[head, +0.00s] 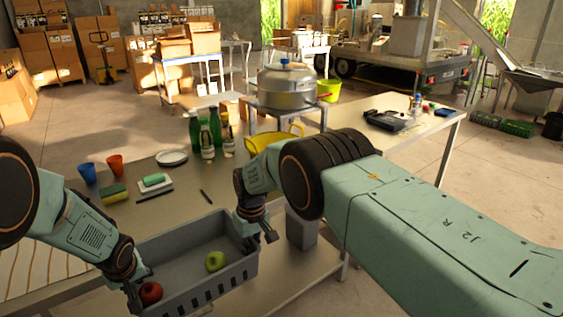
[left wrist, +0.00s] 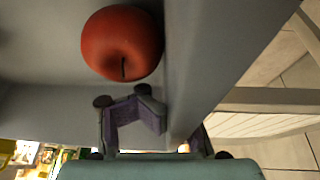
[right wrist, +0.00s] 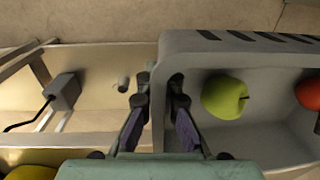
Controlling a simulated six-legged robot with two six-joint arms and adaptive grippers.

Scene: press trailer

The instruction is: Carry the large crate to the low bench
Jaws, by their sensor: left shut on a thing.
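The large grey crate (head: 190,292) is low in the head view, with a red apple (head: 150,292) and a green apple (head: 215,261) inside. My left gripper (head: 136,288) is shut on the crate's left end wall, close by the red apple (left wrist: 122,43). My right gripper (head: 258,240) is at the opposite end; its fingers straddle that end wall in the right wrist view (right wrist: 160,95). I cannot tell whether they press on it. Whether the crate rests on the table or is raised is unclear. I cannot clearly identify the low bench.
A long table (head: 180,204) carries green bottles (head: 194,132), a blue cup (head: 87,172), an orange cup (head: 115,164), sponges and plates. A steel pot (head: 286,88) stands behind. A pale slatted wooden surface (head: 40,258) is at left. Open concrete floor lies right.

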